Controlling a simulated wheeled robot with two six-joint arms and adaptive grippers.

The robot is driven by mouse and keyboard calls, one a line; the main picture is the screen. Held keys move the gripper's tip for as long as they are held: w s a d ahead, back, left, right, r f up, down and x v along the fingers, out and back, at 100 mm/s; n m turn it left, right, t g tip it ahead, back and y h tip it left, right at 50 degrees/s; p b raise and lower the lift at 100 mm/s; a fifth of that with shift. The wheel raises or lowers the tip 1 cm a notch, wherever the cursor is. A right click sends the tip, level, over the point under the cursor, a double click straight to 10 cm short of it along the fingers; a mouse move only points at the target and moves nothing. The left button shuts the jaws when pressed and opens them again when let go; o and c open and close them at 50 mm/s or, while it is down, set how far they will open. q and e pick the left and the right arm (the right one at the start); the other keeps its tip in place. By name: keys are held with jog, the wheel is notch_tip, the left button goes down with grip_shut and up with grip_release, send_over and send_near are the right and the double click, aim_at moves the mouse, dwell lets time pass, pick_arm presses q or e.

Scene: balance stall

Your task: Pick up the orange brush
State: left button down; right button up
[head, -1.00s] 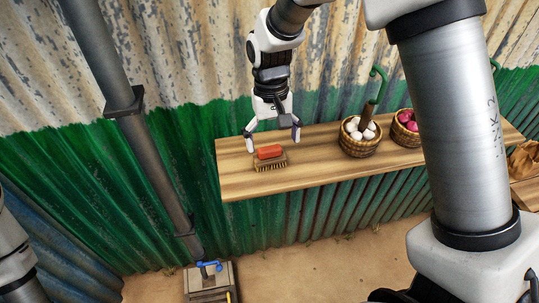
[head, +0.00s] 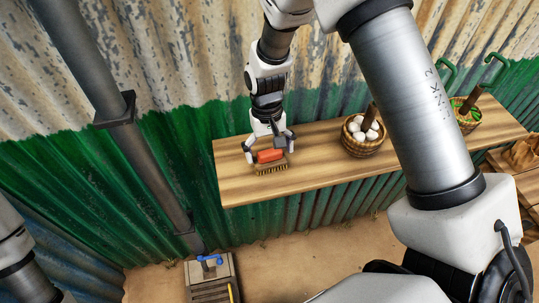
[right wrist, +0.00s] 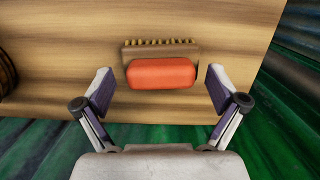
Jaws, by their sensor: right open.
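The orange brush (head: 271,156) lies on the wooden shelf (head: 325,160), near its left end. It has an orange back and a brown block with pale bristles. In the right wrist view the brush (right wrist: 161,73) lies between and a little beyond the fingertips. My right gripper (head: 268,151) is open above the brush, with one finger on each side of it. In the right wrist view both fingers of the gripper (right wrist: 160,90) stand apart from the brush, with a gap at each end. My left gripper is out of view.
A wicker basket of white round things (head: 363,135) stands right of the brush, and a basket with green contents (head: 466,115) is farther right. A corrugated wall (head: 170,150) rises behind the shelf. A grey pipe (head: 120,120) runs down at left.

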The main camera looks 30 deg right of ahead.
jog(key=shift+s+a+r, duration=0.1)
jog(key=shift+s+r, duration=0.05)
jog(key=shift+s, duration=0.05)
jog(key=shift+c, duration=1.3)
jog(key=shift+s+r, duration=0.1)
jog(key=shift+s, duration=0.05)
jog(key=c, duration=1.1)
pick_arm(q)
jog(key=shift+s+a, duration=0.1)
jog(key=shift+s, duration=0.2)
pick_arm(e)
jog(key=shift+o, duration=0.2)
